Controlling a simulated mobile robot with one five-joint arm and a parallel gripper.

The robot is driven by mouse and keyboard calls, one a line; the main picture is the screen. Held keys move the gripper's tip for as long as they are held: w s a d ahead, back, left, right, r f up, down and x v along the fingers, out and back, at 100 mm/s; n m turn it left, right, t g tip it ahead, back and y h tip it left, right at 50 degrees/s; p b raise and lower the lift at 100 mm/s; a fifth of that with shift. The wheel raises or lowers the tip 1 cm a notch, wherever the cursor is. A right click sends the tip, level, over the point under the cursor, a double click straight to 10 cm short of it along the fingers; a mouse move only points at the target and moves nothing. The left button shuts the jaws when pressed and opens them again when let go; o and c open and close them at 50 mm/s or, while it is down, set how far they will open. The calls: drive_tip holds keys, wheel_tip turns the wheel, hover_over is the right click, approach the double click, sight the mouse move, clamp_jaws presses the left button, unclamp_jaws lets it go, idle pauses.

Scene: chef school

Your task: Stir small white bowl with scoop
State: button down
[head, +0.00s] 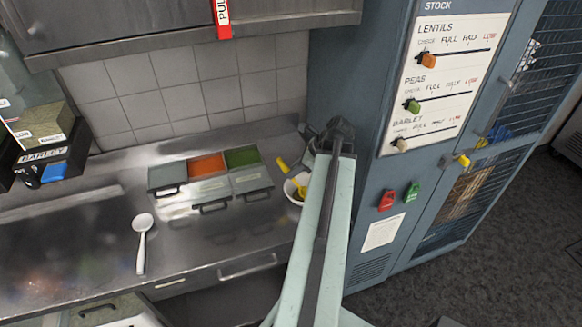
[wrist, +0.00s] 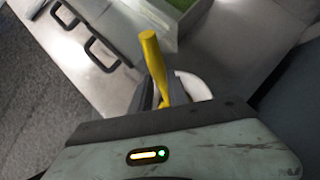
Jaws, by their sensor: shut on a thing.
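The small white bowl (head: 291,191) stands on the steel counter at its right end, partly hidden behind my arm. In the wrist view its white rim (wrist: 193,87) shows just beyond my gripper. The yellow scoop (head: 283,165) leans up out of the bowl area; its handle (wrist: 153,58) is clear in the wrist view. My gripper (wrist: 162,95) is shut on the scoop's handle. The scoop's lower end and most of the bowl's inside are hidden.
Lidded containers with green and orange contents (head: 207,165) stand left of the bowl. A white spoon (head: 142,240) lies on the counter further left. A blue stock cabinet (head: 362,215) rises close on the right. The counter's front middle is clear.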

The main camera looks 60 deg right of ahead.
wheel_tip(320, 180, up, 10)
drive_tip(key=w+d+p, duration=0.1)
drive_tip(key=p, duration=0.9)
